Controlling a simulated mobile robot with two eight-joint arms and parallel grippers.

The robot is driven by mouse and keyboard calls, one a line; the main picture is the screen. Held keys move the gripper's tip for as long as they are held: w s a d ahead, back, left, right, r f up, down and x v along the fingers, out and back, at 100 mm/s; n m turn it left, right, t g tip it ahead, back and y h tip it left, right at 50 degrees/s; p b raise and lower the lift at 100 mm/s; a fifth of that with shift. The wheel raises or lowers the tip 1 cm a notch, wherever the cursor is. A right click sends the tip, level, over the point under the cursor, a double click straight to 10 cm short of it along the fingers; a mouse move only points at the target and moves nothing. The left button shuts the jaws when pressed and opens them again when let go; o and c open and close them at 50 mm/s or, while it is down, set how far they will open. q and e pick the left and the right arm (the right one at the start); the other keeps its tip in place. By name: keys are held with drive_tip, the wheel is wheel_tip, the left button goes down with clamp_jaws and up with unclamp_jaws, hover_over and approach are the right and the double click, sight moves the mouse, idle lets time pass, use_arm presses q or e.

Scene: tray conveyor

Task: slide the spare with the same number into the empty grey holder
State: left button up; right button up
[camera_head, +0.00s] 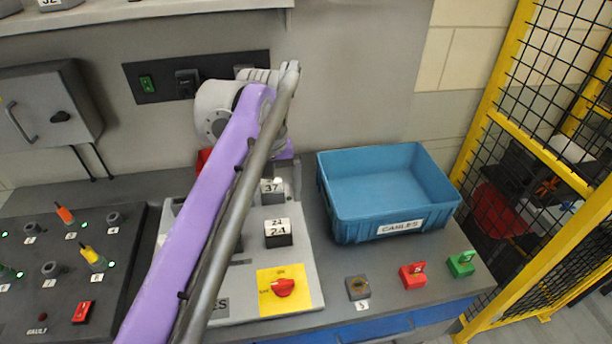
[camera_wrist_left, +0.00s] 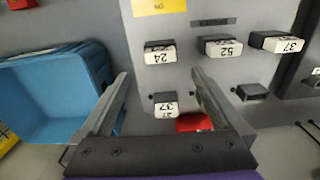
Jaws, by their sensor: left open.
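In the left wrist view, my left gripper (camera_wrist_left: 161,74) is open and empty, its fingers on either side of a block numbered 37 (camera_wrist_left: 165,106). I cannot tell how far above it they are. That block also shows in the head view (camera_head: 272,187). Above it in the wrist view is a block numbered 24 (camera_wrist_left: 160,53), also in the head view (camera_head: 278,235). Beside it are blocks numbered 52 (camera_wrist_left: 222,48) and 37 (camera_wrist_left: 277,42). A grey holder (camera_wrist_left: 252,92) with no numbered block sits right of the gripper. My arm hides part of the panel in the head view.
A blue crate (camera_head: 400,226) labelled CABLES stands right of the panel. A yellow plate with a red knob (camera_head: 283,287) is at the panel's front. A red object (camera_wrist_left: 193,122) lies close to my right-hand finger. A control board (camera_head: 60,290) is at left.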

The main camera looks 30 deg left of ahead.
sight(277, 222)
use_arm(q)
drive_tip(key=shift+w+a+r, duration=0.15)
drive_tip(key=shift+w, duration=0.2)
drive_tip(key=f, duration=0.5)
drive_tip(key=f+b, duration=0.1)
drive_tip(key=f, duration=0.4)
drive_tip(key=shift+s+f, duration=0.2)
drive_tip(key=shift+f, duration=0.05)
drive_tip(key=c, duration=1.1)
drive_tip(key=o, duration=1.1)
